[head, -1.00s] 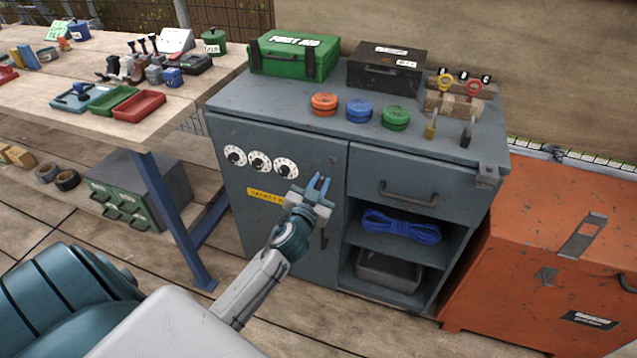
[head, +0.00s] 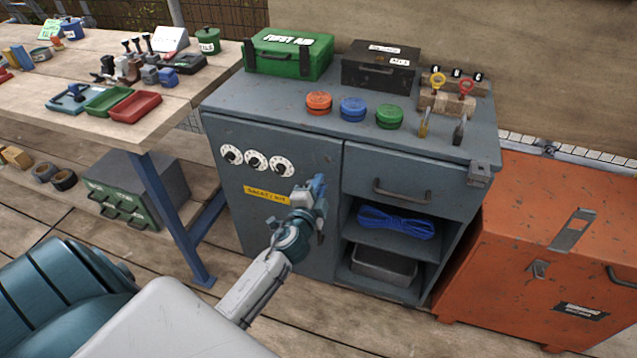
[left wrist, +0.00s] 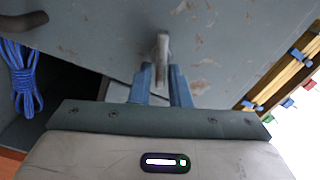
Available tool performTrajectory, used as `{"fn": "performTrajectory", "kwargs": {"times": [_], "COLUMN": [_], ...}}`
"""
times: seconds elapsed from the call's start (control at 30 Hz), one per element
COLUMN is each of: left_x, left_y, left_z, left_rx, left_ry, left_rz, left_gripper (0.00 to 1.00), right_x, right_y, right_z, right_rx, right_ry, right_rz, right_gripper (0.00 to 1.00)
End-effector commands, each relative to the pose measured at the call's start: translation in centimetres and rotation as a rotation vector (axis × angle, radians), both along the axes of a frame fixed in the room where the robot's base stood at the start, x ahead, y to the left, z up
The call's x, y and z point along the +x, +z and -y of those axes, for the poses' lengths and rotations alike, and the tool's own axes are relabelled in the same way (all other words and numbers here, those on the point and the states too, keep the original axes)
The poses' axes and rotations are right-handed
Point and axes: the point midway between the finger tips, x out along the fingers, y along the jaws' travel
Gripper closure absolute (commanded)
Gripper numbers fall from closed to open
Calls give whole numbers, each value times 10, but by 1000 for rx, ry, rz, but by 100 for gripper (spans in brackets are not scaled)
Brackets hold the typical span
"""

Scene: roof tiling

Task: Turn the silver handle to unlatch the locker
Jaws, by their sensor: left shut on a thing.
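The locker is the left door (head: 310,145) of a grey-blue cabinet and appears closed. It carries three white dials (head: 256,160) and a yellow label (head: 267,195). My left gripper (head: 319,187) is at the right part of this door, below and right of the dials. In the left wrist view the silver handle (left wrist: 162,46) stands out from the scuffed door, between the blue fingers of the left gripper (left wrist: 159,76), which is shut on it. In the head view the gripper mostly hides the handle. My right gripper is not in view.
Right of the door are a drawer (head: 400,180) and open shelves with blue rope (head: 395,222) and a grey bin (head: 384,265). An orange chest (head: 530,215) stands at the right, a wooden workbench (head: 60,120) at the left. The cabinet top holds several items.

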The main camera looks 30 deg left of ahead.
Motion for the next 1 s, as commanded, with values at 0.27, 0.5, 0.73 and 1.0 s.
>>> {"fn": "performTrajectory", "kwargs": {"times": [0.27, 0.5, 0.73, 1.0], "left_x": [0, 0, 0, 0], "left_y": [-4, -6, -7, -7], "left_z": [0, 0, 0, 0], "left_rx": [201, 309, 352, 359], "left_ry": [1, 2, 2, 2], "left_rz": [-52, -78, -88, -89], "left_gripper": [100, 100, 100, 100], "right_x": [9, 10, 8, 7], "right_y": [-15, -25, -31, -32], "right_z": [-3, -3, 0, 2], "right_rx": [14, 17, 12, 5], "right_ry": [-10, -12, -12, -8], "right_rz": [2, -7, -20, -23], "right_gripper": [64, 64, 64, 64]}}
